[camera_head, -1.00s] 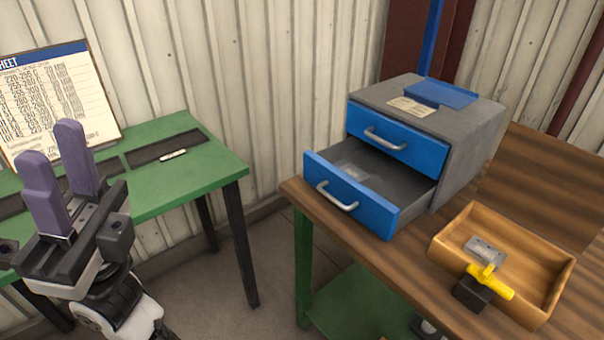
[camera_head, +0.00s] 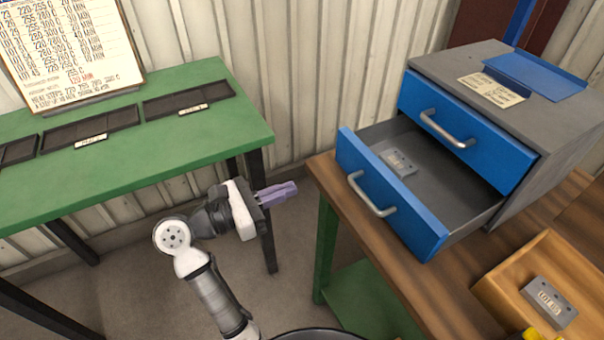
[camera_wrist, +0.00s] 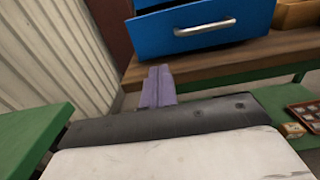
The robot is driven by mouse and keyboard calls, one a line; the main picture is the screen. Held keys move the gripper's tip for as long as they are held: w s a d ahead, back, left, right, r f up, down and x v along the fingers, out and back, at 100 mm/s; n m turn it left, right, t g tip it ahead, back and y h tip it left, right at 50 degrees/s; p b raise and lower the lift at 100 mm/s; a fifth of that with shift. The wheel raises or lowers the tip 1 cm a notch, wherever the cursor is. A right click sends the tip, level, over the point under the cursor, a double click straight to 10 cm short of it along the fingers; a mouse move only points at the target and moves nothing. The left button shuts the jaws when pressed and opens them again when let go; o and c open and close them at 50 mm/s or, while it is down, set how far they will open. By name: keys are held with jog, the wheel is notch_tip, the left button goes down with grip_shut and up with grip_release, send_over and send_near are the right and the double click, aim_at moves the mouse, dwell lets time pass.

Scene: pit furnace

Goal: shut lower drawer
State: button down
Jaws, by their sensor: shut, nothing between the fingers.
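The lower drawer (camera_head: 385,200) of the grey cabinet (camera_head: 560,130) stands pulled open, its blue front and metal handle (camera_head: 371,194) facing left. A grey block (camera_head: 399,162) lies inside it. The upper drawer (camera_head: 466,131) is closed. My gripper (camera_head: 291,188) is shut and empty, its purple fingers pointing right, left of the drawer front and apart from it. In the wrist view the fingers (camera_wrist: 158,86) point toward the wooden bench edge, with a blue drawer front (camera_wrist: 200,30) and its handle above them.
A wooden tray (camera_head: 550,272) with a block labelled LOT (camera_head: 549,302) sits on the wooden bench (camera_head: 400,290) at right. A green table (camera_head: 150,150) with dark trays and a sheet (camera_head: 75,50) stands at left. Open floor lies between the two.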

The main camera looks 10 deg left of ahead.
aim_at(397, 151)
jog(key=p+x, duration=0.4)
jog(key=x, duration=0.7)
jog(key=shift+d+r, duration=0.2)
jog(key=shift+w+d+f, duration=0.15)
jog(key=shift+w+d, duration=0.3)
jog(key=shift+d, duration=0.05)
jog(key=b+x, duration=0.2)
jog(key=x, duration=1.4)
jog(key=shift+r, duration=0.2)
jog(key=shift+s, duration=0.1)
